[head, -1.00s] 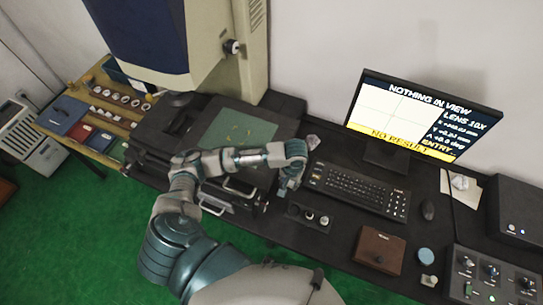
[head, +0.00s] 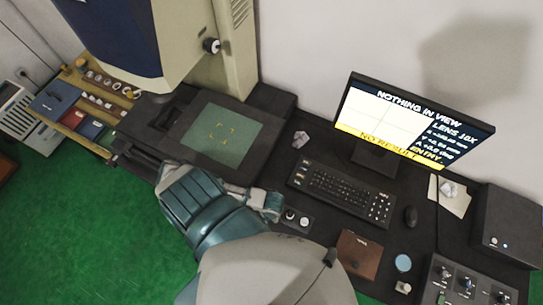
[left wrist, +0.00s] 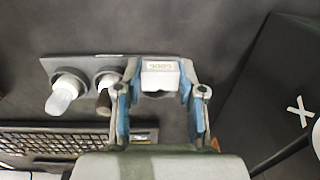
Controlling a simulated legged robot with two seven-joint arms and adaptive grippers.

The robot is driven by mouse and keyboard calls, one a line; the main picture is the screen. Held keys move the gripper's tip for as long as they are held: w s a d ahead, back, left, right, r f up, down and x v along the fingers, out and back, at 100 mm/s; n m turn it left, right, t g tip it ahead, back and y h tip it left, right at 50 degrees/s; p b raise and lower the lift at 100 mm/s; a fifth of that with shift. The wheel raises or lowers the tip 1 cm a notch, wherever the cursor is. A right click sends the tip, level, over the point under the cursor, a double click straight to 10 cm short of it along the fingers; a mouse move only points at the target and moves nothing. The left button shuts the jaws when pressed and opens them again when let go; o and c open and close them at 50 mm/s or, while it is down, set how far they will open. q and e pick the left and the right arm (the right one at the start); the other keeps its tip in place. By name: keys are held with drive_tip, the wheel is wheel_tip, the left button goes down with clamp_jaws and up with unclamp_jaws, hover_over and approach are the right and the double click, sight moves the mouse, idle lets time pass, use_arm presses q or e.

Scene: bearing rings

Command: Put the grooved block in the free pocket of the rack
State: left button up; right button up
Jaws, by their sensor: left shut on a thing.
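My left gripper (left wrist: 160,105) is shut on the pale grooved block (left wrist: 160,79), which has a small printed label on its top edge. The block is at the right end of the grey rack (left wrist: 88,62) in the left wrist view. I cannot tell whether it is seated in the pocket or just above it. The block is hidden there. My right gripper is not in view.
A keyboard (head: 343,192) lies behind the rack, with a mouse (head: 410,217) to its right. A brown box (head: 358,255) stands right of the rack. The machine's stage (head: 222,137) is behind my arm. A monitor (head: 413,118) stands at the back.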

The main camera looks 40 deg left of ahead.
use_arm(q)
hover_over(281, 190)
drive_tip(key=s, duration=0.1)
drive_tip(key=shift+s+d+f+p, duration=0.1)
drive_tip(key=shift+d+f+p, duration=0.2)
drive_tip(key=shift+f, duration=0.35)
drive_tip(key=f, duration=0.1)
drive_tip(key=w+f, duration=0.1)
drive_tip(key=f, duration=0.1)
drive_tip(key=shift+a+f, duration=0.3)
drive_tip(key=shift+a, duration=0.05)
drive_tip(key=o, duration=1.2)
drive_tip(key=shift+d, duration=0.1)
